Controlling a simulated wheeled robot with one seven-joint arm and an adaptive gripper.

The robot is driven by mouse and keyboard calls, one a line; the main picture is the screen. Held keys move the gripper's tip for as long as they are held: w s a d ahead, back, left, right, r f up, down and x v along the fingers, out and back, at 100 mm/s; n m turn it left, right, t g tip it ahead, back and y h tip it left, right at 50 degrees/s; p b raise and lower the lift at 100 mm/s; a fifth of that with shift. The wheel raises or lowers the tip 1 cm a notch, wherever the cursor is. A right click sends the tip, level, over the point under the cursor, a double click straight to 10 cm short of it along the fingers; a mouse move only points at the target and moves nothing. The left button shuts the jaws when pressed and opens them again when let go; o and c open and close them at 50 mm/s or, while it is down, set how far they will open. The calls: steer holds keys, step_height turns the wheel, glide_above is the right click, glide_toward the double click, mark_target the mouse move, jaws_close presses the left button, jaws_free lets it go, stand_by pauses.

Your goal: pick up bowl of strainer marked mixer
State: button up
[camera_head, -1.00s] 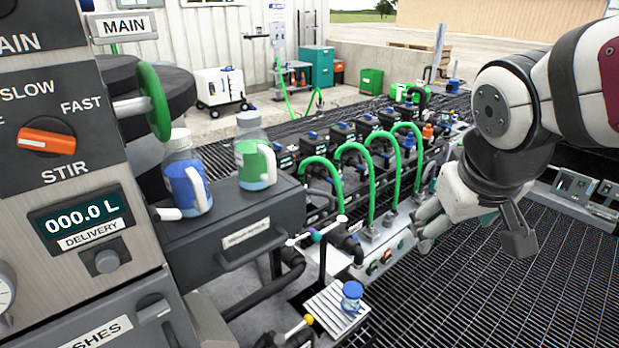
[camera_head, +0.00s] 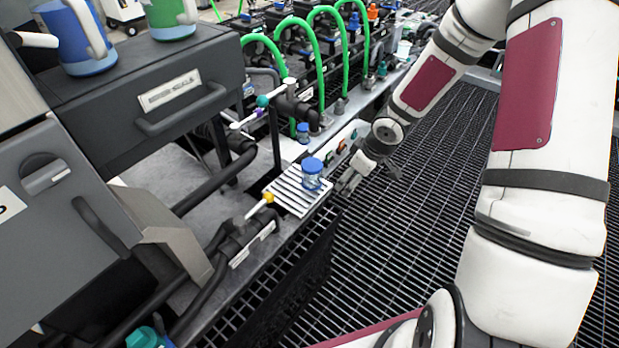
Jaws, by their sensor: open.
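A second, smaller blue-topped piece (camera_head: 303,131) sits just behind, by the pipework. My gripper (camera_head: 346,184) is just right of the tray, over the bench edge, with its fingers towards the cup. It is open and empty, and appears apart from the cup.
Green hoses (camera_head: 320,60) arch further back. A dark drawer unit (camera_head: 165,95) bearing jugs overhangs on the left. Open grating floor (camera_head: 420,215) lies right.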

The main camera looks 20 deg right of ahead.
mark_target(320, 186)
step_height(320, 186, down, 6)
steer(key=a+r+y+b, duration=0.1)
steer(key=a, duration=0.1)
steer(key=shift+y, duration=0.3)
steer(key=w+a, duration=0.1)
steer(key=w, duration=0.1)
steer(key=w+a, duration=0.1)
steer(key=a, duration=0.1)
steer(key=w+a, duration=0.1)
steer(key=w, duration=0.1)
steer(key=shift+w+a+f, duration=0.15)
steer(key=shift+w+f, duration=0.1)
steer(key=shift+w, duration=0.1)
steer(key=w+a, duration=0.1)
steer(key=w, duration=0.1)
steer(key=w+a, duration=0.1)
steer(key=shift+w+a+f, duration=0.2)
steer(key=shift+w+a, duration=0.15)
steer(key=shift+a, duration=0.05)
steer(key=shift+w+f, duration=0.1)
steer(key=shift+f, duration=0.25)
steer(key=c, duration=1.4)
steer(key=shift+r, duration=0.15)
steer(key=shift+c, duration=0.2)
